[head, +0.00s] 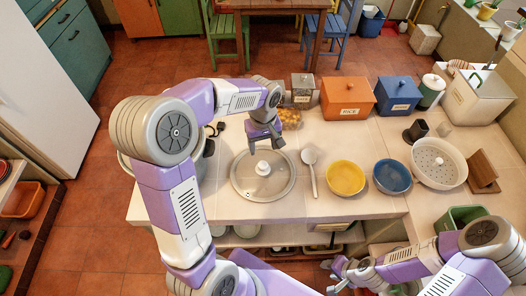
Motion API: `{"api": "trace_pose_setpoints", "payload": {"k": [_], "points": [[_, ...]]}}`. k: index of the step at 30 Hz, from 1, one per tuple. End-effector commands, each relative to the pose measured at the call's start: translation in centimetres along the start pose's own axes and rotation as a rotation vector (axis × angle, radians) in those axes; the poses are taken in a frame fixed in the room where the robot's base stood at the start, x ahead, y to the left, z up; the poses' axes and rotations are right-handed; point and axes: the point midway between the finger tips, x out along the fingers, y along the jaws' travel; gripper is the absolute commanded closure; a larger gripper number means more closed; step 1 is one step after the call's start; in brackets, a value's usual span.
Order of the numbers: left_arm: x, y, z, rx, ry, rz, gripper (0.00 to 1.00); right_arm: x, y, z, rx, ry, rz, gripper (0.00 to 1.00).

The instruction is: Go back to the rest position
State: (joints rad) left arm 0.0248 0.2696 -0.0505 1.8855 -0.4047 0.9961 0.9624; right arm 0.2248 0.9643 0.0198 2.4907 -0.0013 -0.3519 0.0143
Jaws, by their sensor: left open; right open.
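My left gripper (266,145) is open and empty over the counter, just above the far part of a round metal lid with a white knob (263,168). The gripper appears apart from the knob. My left arm reaches in from the left and bends over a large pot, which it partly hides. My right gripper (332,277) is open and empty at the bottom right, in front of the lower shelf below the counter.
The counter (310,208) also holds a spoon (311,168), a yellow bowl (345,178), a blue bowl (392,176) and a white colander (438,163). An orange box (346,98) and a blue box (397,97) stand at the back. The counter's front strip is clear.

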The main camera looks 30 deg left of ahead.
Motion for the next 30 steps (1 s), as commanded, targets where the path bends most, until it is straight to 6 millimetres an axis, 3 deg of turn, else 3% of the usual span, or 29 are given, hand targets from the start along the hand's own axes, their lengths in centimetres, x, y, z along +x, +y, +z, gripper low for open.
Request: {"api": "trace_pose_setpoints", "payload": {"k": [4, 20, 23, 30], "points": [[-0.8, 0.0, 0.0, 0.000, -0.001, 0.000, 0.38, -0.1, 0.0, 0.0, 0.000, 0.000, 0.000, 0.57], [-0.9, 0.0, 0.0, 0.000, -0.001, 0.000, 0.38, -0.2, -0.1, 0.0, 0.000, 0.000, 0.000, 0.57], [-1.8, 0.0, 0.0, 0.000, -0.001, 0.000, 0.38, -1.0, -0.4, 0.1, 0.000, 0.000, 0.000, 0.57], [-6.4, 0.0, 0.0, 0.000, -0.001, 0.000, 0.38, -5.3, -2.0, 0.2, 0.000, 0.000, 0.000, 0.57]]}}
